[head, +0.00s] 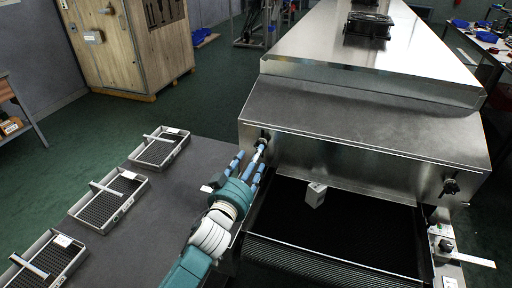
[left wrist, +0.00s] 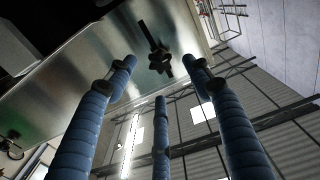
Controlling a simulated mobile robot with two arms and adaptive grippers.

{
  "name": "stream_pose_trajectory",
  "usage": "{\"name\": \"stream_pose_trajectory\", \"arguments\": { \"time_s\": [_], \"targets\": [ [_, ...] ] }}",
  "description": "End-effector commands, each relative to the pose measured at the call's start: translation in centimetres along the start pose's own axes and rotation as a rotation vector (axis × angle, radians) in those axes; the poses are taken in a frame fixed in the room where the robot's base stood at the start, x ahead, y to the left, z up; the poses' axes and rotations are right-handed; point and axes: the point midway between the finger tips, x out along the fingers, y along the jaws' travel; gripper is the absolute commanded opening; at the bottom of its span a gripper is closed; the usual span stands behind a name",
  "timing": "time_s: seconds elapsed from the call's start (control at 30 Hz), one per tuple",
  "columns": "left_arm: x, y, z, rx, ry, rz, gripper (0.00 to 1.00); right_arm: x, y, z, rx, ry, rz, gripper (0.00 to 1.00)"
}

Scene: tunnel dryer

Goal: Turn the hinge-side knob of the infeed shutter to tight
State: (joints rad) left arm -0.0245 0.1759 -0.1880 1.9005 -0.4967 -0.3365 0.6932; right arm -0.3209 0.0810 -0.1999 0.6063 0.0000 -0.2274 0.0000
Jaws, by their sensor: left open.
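The infeed shutter (head: 350,150) is a steel panel across the front of the dryer hood. A dark knob (head: 264,138) sits at its left end, partly hidden by my fingers, and a second dark knob (head: 450,187) sits at its right end. My left gripper (head: 252,160) is open, its blue fingers pointing at the left knob. In the left wrist view the lobed black knob (left wrist: 160,62) with a bar behind it shows just beyond the spread fingertips (left wrist: 158,80). Whether any finger touches it, I cannot tell. My right gripper is not in view.
A black conveyor belt (head: 335,225) runs below the shutter, with a small white box (head: 315,194) on it. Several trays (head: 113,200) stand on the grey table (head: 150,240) at left. A control knob (head: 446,246) is on the right frame.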

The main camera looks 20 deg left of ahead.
Motion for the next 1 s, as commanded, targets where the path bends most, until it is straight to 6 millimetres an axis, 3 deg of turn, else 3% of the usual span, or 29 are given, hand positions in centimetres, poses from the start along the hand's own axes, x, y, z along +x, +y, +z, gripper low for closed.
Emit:
{"name": "stream_pose_trajectory", "arguments": {
  "time_s": [0.1,0.2,0.4,0.67,0.73,0.9,1.0],
  "targets": [
    [2.4,0.0,-0.2,0.002,0.001,0.0,0.51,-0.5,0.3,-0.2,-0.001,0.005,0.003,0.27],
    [3.8,0.0,-0.1,0.001,0.0,0.0,0.51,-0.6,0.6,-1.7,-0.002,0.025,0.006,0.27],
    [5.3,0.0,0.0,0.003,0.0,0.0,0.51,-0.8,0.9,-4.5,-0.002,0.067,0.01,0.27],
    [5.4,0.0,0.1,0.003,-0.001,0.0,0.51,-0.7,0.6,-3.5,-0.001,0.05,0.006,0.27],
    [5.4,0.0,0.1,0.003,-0.001,0.0,0.43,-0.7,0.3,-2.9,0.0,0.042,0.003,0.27],
    [5.4,0.0,0.1,0.003,-0.001,0.0,0.09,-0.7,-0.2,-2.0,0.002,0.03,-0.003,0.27],
    [5.4,0.0,0.1,0.003,-0.001,0.0,0.06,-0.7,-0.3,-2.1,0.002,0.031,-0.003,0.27]
  ]
}}
